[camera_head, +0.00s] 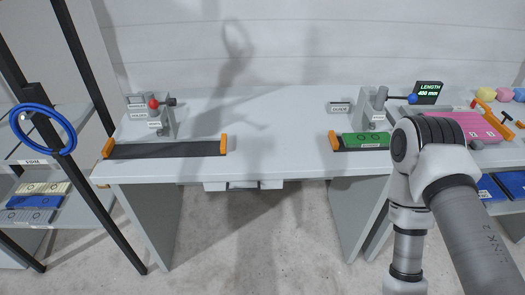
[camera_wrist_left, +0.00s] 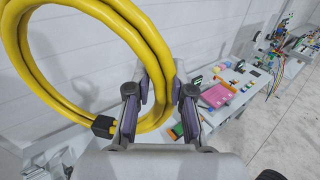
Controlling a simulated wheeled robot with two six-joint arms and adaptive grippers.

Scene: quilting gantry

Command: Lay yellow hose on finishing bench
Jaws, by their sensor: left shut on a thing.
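The yellow hose (camera_wrist_left: 152,40) is a coiled loop with a black band at its lower left, seen large in the left wrist view. My left gripper (camera_wrist_left: 158,88) is shut on the side of the coil and holds it up in the air. The hose and my left gripper are outside the head view, though a loop-shaped shadow falls on the wall. A long grey bench (camera_head: 270,130) stands ahead in the head view. I cannot tell from a label whether it is the finishing bench. My right gripper is not seen; an arm of mine fills the right side.
A black strip with orange ends (camera_head: 165,151) and a green piece (camera_head: 368,140) lie along the bench front. Small clamp fixtures (camera_head: 160,122) stand behind. The bench middle is clear. A blue hose ring (camera_head: 68,133) hangs on the dark frame at left. A pink block (camera_head: 452,124) lies at right.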

